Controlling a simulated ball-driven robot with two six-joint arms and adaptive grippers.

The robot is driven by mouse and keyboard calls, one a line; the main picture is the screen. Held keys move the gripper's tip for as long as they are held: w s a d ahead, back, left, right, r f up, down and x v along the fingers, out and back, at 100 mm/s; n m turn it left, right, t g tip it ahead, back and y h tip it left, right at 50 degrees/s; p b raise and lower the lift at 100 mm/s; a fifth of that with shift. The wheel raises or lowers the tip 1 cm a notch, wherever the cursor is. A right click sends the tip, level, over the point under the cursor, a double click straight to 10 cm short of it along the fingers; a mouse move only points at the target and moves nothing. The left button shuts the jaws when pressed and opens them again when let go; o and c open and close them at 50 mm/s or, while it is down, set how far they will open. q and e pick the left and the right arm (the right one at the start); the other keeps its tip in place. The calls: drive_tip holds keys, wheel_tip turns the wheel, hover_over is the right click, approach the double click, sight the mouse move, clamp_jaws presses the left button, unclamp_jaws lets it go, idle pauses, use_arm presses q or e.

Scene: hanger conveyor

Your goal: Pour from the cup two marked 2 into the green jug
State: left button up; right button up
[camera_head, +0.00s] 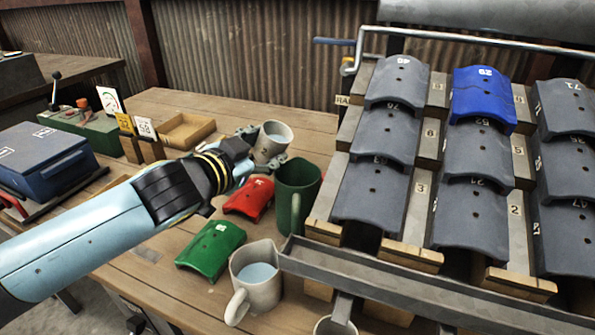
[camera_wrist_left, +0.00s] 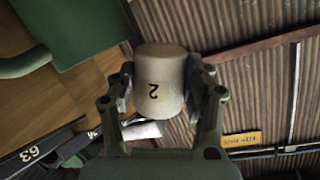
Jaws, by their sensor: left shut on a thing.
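A pale cup marked 2 (camera_head: 271,145) is held by my left gripper (camera_head: 262,150) above the table. It shows pale liquid inside and is tilted a little in the head view. In the left wrist view the cup (camera_wrist_left: 161,88) sits between both fingers, its 2 facing the camera. The green jug (camera_head: 297,190) stands upright on the table, just below and right of the held cup. The jug (camera_wrist_left: 70,35) also shows at the upper left in the left wrist view. What is inside the jug cannot be seen. My right gripper is not in view.
Another pale cup (camera_head: 258,284) with liquid stands in front of the jug, and part of a further cup (camera_head: 335,326) shows at the bottom edge. A red tile (camera_head: 249,199) and a green tile (camera_head: 211,249) lie left of the jug. A tile rack with a metal ledge (camera_head: 400,285) stands close on the right.

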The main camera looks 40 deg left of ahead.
use_arm(q)
drive_tip(key=shift+r, duration=0.15)
drive_tip(key=shift+m+p, duration=0.4)
drive_tip(key=shift+p, duration=0.05)
drive_tip(key=shift+r+y, duration=0.1)
drive_tip(key=shift+y, duration=0.2)
drive_tip(key=shift+a+m+p, duration=0.1)
drive_tip(key=shift+m+p, duration=0.3)
drive_tip(key=shift+m+p, duration=0.3)
